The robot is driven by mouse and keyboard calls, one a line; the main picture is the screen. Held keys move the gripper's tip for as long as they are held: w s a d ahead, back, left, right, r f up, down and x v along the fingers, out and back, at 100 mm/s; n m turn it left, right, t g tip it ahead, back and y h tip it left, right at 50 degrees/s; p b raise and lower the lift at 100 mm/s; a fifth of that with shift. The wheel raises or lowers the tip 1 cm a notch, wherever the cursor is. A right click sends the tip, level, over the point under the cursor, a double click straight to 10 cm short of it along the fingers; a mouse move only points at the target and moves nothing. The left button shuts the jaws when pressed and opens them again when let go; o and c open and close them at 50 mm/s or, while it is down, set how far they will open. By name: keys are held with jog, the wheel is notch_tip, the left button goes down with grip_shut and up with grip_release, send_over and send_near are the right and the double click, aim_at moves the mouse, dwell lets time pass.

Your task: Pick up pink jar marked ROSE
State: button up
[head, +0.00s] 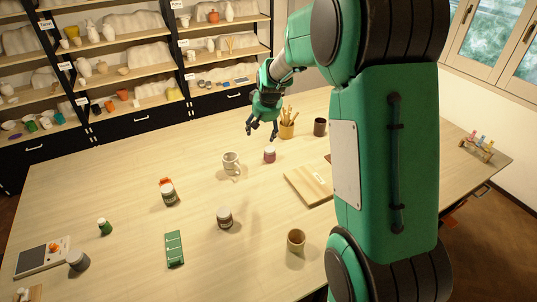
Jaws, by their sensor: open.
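A small jar with a pink-mauve body and a pale lid (269,155) stands upright on the wooden table (130,190), near the middle in the head view. Its marking is too small to read, so I cannot confirm the word ROSE. My gripper (262,133) hangs above the table, just up and to the left of this jar in the picture. Its dark fingers are spread and nothing shows between them. It looks apart from the jar; the exact height gap is unclear.
A cream mug (231,163) stands left of the jar. A yellow pot of brushes (287,130) and a dark cup (320,127) stand behind it. A wooden board (308,184) lies to the right. Grey jars (224,217) (168,194) stand nearer. Bare table surrounds them.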

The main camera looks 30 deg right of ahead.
jog(key=p, duration=0.2)
send_near(270, 150)
jog(key=r, duration=0.2)
jog(key=shift+s+a+f+m+g, duration=0.1)
jog(key=shift+s+a+m+g, duration=0.05)
jog(key=shift+s+m+g, duration=0.15)
jog(key=shift+p+x, duration=0.4)
jog(key=shift+x, duration=3.9)
jog(key=shift+w, duration=0.1)
jog(key=shift+p+x, duration=0.3)
jog(key=shift+x, duration=2.25)
jog(key=shift+w, duration=0.1)
jog(key=c, duration=1.3)
